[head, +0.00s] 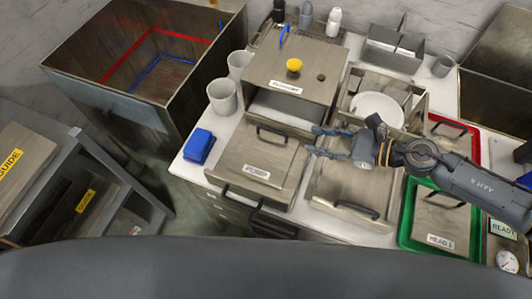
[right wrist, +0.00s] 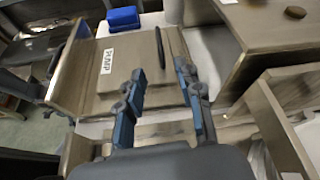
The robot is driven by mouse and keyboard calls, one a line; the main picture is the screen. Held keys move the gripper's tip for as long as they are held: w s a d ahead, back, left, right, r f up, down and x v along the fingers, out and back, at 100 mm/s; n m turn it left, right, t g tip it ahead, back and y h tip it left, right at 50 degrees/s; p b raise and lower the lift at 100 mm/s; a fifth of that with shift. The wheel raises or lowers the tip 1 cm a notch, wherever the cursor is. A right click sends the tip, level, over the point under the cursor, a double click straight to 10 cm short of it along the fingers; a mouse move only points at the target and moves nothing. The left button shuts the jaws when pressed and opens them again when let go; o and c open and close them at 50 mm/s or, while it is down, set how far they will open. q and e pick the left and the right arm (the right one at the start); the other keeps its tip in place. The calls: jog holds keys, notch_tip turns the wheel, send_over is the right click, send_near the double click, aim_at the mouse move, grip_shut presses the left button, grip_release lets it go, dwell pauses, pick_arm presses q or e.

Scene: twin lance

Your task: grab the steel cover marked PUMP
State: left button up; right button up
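The steel cover marked PUMP (head: 240,150) lies flat on the counter in the middle of the head view, its white label near its front edge. It has a dark bar handle (head: 271,134) toward its back. My right gripper (head: 313,141) is just right of the cover, its fingers pointing left toward the handle. In the right wrist view the cover (right wrist: 127,75) is ahead, and its dark handle (right wrist: 181,45) stands beyond the fingertips. The two blue-padded fingers of the right gripper (right wrist: 161,70) are apart with nothing between them. My left gripper is not in view.
An open steel bin holds a white plate (head: 377,108). A green tray (head: 407,215) is at right.

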aim_at(278, 132)
jog(key=p+x, duration=0.2)
jog(key=x, duration=0.4)
jog(key=shift+a+r, duration=0.15)
jog(key=shift+a, duration=0.05)
jog(key=shift+w+a+f, duration=0.2)
jog(key=shift+a, duration=0.25)
jog(key=shift+w+a+p, duration=0.1)
jog(key=shift+a+p, duration=0.25)
jog(key=p+x, duration=0.1)
jog(key=x, duration=0.2)
jog(key=shift+w+a, duration=0.15)
jog(key=shift+a, duration=0.05)
jog(key=shift+w+a+f, duration=0.15)
jog(key=shift+a+f, duration=0.15)
jog(key=shift+a, duration=0.1)
jog(key=shift+d, duration=0.1)
grip_shut()
jog(key=shift+r, duration=0.1)
